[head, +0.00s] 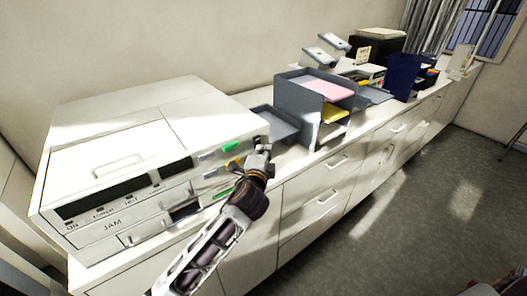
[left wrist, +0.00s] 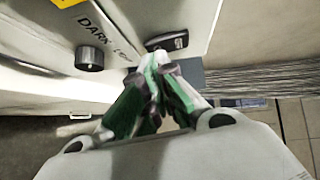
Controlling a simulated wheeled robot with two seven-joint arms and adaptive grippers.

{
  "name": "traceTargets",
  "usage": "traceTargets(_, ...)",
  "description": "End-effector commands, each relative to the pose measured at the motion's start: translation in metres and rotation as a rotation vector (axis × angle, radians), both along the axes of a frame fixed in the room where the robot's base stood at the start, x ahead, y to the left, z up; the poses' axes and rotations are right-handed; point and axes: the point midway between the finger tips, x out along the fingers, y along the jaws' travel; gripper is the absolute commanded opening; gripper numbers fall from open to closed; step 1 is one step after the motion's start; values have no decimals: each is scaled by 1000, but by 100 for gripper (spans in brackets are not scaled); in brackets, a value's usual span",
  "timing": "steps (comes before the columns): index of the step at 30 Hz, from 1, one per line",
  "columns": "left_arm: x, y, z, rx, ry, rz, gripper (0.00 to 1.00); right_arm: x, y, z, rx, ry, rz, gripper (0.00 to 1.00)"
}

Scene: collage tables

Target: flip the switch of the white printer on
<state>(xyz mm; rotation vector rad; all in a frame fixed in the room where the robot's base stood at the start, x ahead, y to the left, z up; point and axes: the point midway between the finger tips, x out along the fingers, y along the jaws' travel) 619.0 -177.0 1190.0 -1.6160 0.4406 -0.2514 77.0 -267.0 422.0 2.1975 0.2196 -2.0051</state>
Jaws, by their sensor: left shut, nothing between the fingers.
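The white printer (head: 120,145) stands on the left end of the white counter, with green and yellow labels on its right front. In the left wrist view, a dark oval switch (left wrist: 167,42) sits on the printer's white panel (left wrist: 200,15), next to a black knob (left wrist: 90,58) with "DARK" lettering beside it. My left gripper (head: 260,153) is at the printer's right front corner. In the left wrist view its fingertips (left wrist: 160,68) are together and empty, just below the switch. I cannot tell whether they touch it. My right gripper is not in view.
Right of the printer, a grey tray (head: 272,122) and a grey paper rack (head: 300,95) with pink and yellow sheets stand on the counter (head: 290,167). Farther back are blue folders (head: 404,75) and a black machine (head: 372,50). The floor at the right is mostly clear.

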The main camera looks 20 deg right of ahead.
Motion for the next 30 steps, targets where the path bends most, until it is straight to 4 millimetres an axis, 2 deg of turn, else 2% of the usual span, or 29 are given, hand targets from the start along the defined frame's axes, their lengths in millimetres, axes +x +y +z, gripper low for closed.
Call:
traceTargets(10, 1, 0, -1, 4, -12, 1, 0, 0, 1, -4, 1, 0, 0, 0)
traceTargets(24, 6, 2, -5, 38, -110, 2, 0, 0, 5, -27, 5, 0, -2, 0)
traceTargets(30, 6, 2, -2, 36, -106, 1, 0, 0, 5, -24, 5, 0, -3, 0)
